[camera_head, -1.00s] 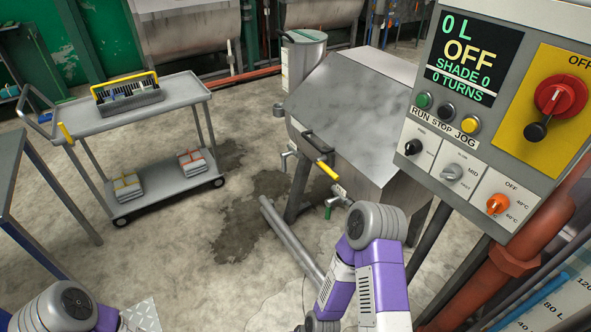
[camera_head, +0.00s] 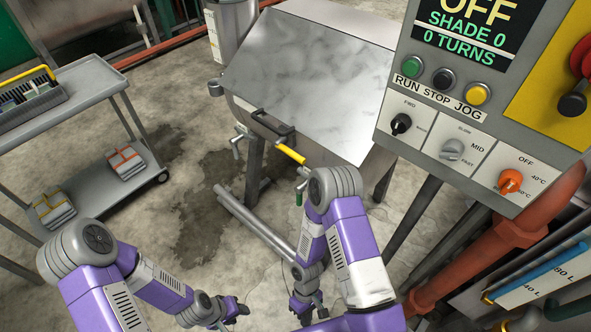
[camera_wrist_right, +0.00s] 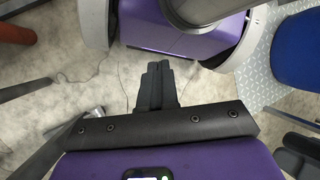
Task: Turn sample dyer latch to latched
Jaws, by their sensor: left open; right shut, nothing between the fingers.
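The sample dyer (camera_head: 300,60) is a steel box with a sloping shut lid in the middle of the head view. A black handle (camera_head: 275,127) sits at the lid's front edge. A yellow-handled lever (camera_head: 290,154), which looks like the latch, points down and right just below it. I cannot tell its latch state. My left gripper (camera_head: 240,309) is low in the head view, open, well short of the dyer. My right gripper (camera_head: 309,314) is low beside it, also apart from the dyer. In the right wrist view its fingers (camera_wrist_right: 157,85) are together and empty.
A control panel (camera_head: 450,110) with display, buttons and knobs stands close at the right, above red pipes (camera_head: 510,235). A trolley (camera_head: 75,95) stands at left. A metal pipe (camera_head: 262,228) lies below the dyer. Open floor separates trolley and dyer.

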